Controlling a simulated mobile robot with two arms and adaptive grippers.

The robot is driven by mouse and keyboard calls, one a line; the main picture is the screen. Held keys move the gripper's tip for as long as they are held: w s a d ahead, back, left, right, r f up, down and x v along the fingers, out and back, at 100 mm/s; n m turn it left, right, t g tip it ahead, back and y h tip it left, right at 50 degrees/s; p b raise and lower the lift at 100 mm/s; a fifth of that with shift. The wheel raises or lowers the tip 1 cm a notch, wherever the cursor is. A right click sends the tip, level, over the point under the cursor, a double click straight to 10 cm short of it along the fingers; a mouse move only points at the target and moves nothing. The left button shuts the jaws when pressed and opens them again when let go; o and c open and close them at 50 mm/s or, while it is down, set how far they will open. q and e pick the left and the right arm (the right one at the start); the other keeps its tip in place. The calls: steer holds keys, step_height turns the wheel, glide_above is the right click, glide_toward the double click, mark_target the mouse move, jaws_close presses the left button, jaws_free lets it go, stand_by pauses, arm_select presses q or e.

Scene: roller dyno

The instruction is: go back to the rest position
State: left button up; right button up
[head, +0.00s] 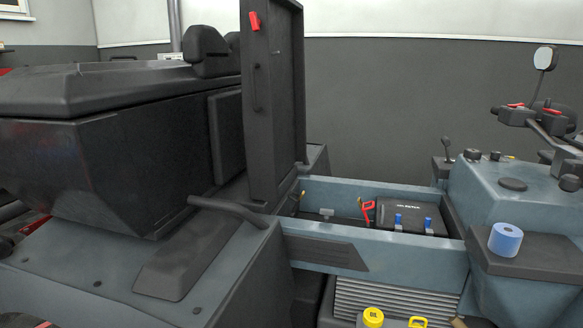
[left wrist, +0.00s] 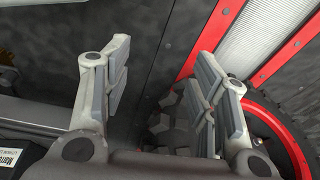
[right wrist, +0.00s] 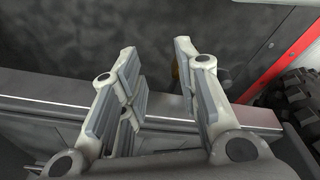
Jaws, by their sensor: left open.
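My left gripper (left wrist: 162,62) shows in the left wrist view with its two fingers wide apart and nothing between them. Behind it are a dark panel, a red-edged frame (left wrist: 212,40) and a knobbly black tyre (left wrist: 170,128). My right gripper (right wrist: 157,58) shows in the right wrist view, also open and empty. Behind its fingers run a grey ledge (right wrist: 60,108) and a dark wall. Neither gripper shows in the head view, so I cannot tell their places relative to the vehicle there.
In the head view a dark cover panel (head: 272,110) stands upright beside the seat (head: 206,50). An open bay right of it holds a black battery (head: 408,214). A yellow cap (head: 373,317) is at the bottom.

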arm_select(q)
steer(key=s+a+f+p, duration=0.1)
steer(key=s+f+p, duration=0.1)
steer(key=s+p, duration=0.3)
steer(key=s+a+f+g+p, duration=0.1)
steer(key=s+p, duration=0.5)
steer(key=s, duration=0.6)
step_height(320, 180, down, 2)
steer(key=shift+s+a, duration=0.3)
steer(key=shift+a, duration=0.25)
arm_select(e)
steer(key=s+d+f, duration=0.1)
steer(key=s+f, duration=0.1)
steer(key=s, duration=0.6)
steer(key=s+d+f+g, duration=0.1)
steer(key=s+d+f, duration=0.1)
steer(key=s, duration=0.7)
steer(key=shift+s+f, duration=0.3)
steer(key=shift+f, duration=0.2)
